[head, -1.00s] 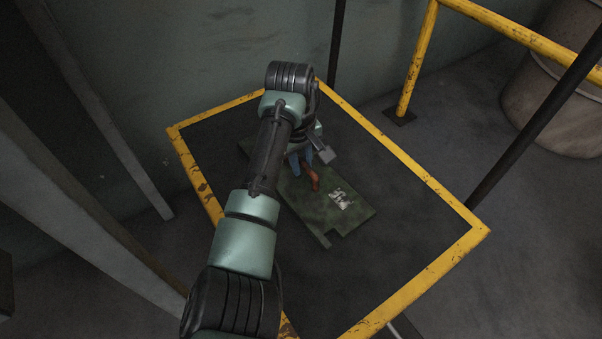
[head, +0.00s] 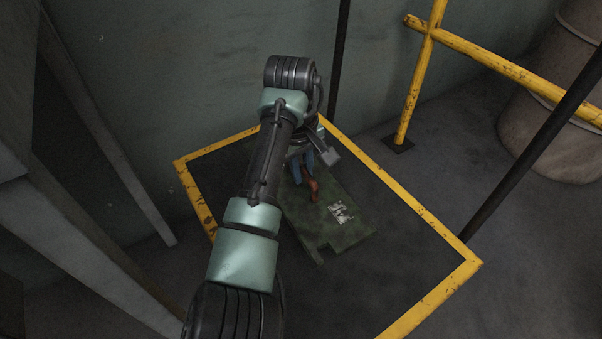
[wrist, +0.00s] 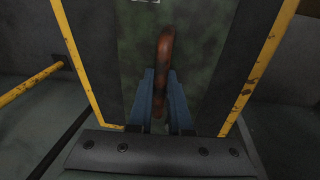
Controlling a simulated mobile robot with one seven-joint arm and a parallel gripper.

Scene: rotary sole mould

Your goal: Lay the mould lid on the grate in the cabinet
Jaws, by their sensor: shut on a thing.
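The mould lid is a dark green flat plate (head: 328,235) with a white marking and a notched front edge. It shows in the head view over a dark surface framed in yellow, and whether it touches that surface is unclear. My gripper (head: 306,172) is shut on the lid's rusty orange-brown handle (head: 312,191). In the wrist view the blue fingers of my gripper (wrist: 160,105) close on the curved handle (wrist: 165,60), with the green lid (wrist: 195,45) behind it. My arm hides the lid's left part. I see no grate or cabinet that I can name surely.
A yellow-edged dark table or platform (head: 443,282) lies under the lid. A yellow railing (head: 500,65) and a dark post (head: 530,125) stand at the right, near a barrel (head: 550,130). Grey metal uprights (head: 105,150) stand at the left. A green wall is behind.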

